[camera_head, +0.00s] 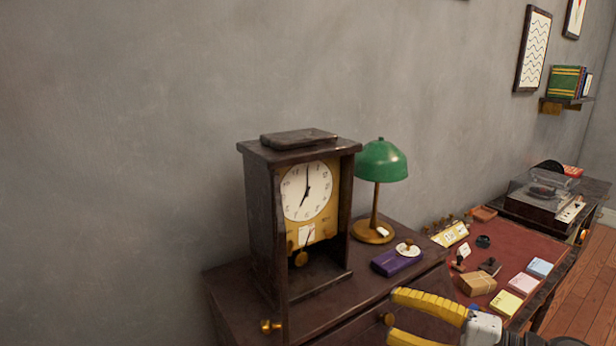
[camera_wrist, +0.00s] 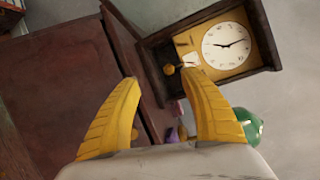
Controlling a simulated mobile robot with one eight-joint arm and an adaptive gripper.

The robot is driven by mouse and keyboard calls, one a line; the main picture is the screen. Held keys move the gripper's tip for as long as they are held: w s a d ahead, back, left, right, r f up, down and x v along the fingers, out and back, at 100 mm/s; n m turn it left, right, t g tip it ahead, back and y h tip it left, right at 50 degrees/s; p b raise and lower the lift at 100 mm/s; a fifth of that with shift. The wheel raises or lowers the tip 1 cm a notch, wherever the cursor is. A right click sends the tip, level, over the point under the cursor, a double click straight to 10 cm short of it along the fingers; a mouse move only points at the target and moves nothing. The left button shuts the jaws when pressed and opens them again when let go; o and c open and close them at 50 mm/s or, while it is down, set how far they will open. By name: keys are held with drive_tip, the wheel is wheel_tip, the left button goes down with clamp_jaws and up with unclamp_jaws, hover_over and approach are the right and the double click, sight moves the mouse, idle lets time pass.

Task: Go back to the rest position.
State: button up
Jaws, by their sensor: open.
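My gripper (camera_head: 398,317) shows at the bottom right of the head view, with its yellow ribbed fingers spread apart and nothing between them. It is in front of the dark wooden cabinet, to the right of the clock. In the wrist view the two fingers of my gripper (camera_wrist: 165,110) also stand apart and empty. The wooden clock (camera_head: 265,215) stands upright on the cabinet (camera_head: 225,290), with a white dial and a brass pendulum. In the wrist view the clock (camera_wrist: 265,40) appears turned sideways, beyond the fingertips.
A green lamp (camera_head: 381,162) and a purple box (camera_head: 397,262) stand right of the clock. A red-topped desk (camera_head: 515,250) with small items and a record player (camera_head: 540,205) are farther right. Wooden floor (camera_head: 590,285) shows at right.

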drive_tip(key=s+a+f+n+g+h, duration=0.2)
drive_tip(key=s+f+n+g+h, duration=0.25)
drive_tip(key=f+h, duration=0.3)
drive_tip(key=s+d+r+n+t+h, duration=0.2)
drive_tip(key=s+d+n+h, duration=0.2)
drive_tip(key=d+n+h, duration=0.1)
drive_tip(key=shift+s+d+r+h, duration=0.15)
drive_tip(key=shift+s+d+h, duration=0.2)
drive_tip(key=shift+h, duration=0.3)
drive_tip(key=w+a+r+m+t+y+p, duration=0.2)
drive_tip(key=w+a+r+m+y, duration=0.2)
drive_tip(key=w+a+y, duration=0.4)
drive_tip(key=w+a+r+m+t+y+p, duration=0.2)
drive_tip(key=w+a+r+m+y, duration=0.3)
drive_tip(key=w+a, duration=0.9)
drive_tip(key=w+m+y, duration=0.1)
drive_tip(key=y, duration=0.1)
drive_tip(key=shift+w+a+r+y, duration=0.2)
drive_tip(key=shift+a+y, duration=0.05)
drive_tip(key=shift+y, duration=0.15)
